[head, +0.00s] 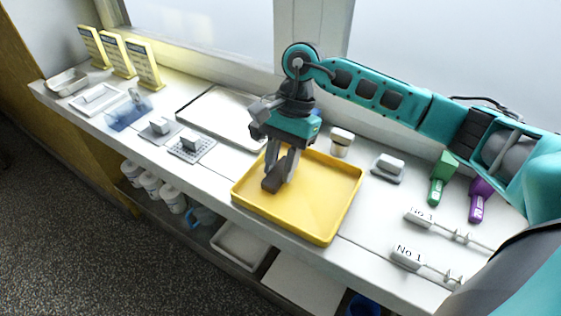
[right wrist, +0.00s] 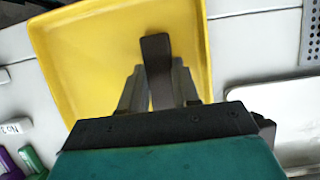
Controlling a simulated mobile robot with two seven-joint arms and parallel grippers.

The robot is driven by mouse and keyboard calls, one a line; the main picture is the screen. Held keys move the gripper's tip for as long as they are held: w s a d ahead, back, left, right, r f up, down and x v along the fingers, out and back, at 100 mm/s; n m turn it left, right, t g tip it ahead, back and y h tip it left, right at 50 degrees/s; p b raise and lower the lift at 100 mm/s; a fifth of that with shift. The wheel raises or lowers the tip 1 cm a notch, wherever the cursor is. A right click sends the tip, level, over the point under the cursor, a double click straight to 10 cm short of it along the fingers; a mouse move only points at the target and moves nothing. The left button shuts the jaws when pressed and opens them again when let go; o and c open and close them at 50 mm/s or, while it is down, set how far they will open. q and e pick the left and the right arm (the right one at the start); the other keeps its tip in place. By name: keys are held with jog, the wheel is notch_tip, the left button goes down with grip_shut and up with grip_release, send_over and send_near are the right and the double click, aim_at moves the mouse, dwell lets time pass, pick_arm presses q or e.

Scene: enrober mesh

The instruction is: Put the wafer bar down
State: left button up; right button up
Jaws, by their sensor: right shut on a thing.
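A dark brown wafer bar (head: 273,178) is held between the fingers of my right gripper (head: 283,168) in the head view. The gripper points down over the left part of a yellow tray (head: 335,205). In the right wrist view, the wafer bar (right wrist: 156,70) sticks out from between the fingers (right wrist: 158,88), with the yellow tray (right wrist: 95,55) behind it. I cannot tell whether the bar touches the tray floor. The rest of the tray looks empty. My left gripper is not in view.
A white tray (head: 222,118) lies behind and left of the yellow tray. A small mesh plate with a block (head: 192,145) stands to the left. A jar (head: 341,142), a grey block (head: 388,168), green (head: 441,178) and purple (head: 480,200) scoops, and labelled tools (head: 408,258) are to the right.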

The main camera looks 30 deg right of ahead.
jog(key=shift+f+b, duration=0.2)
jog(key=shift+b, duration=0.1)
jog(key=o, duration=0.8)
jog(key=shift+r, duration=0.1)
jog(key=v, duration=1.2)
jog(key=shift+r, duration=0.2)
jog(key=shift+s+a, duration=0.1)
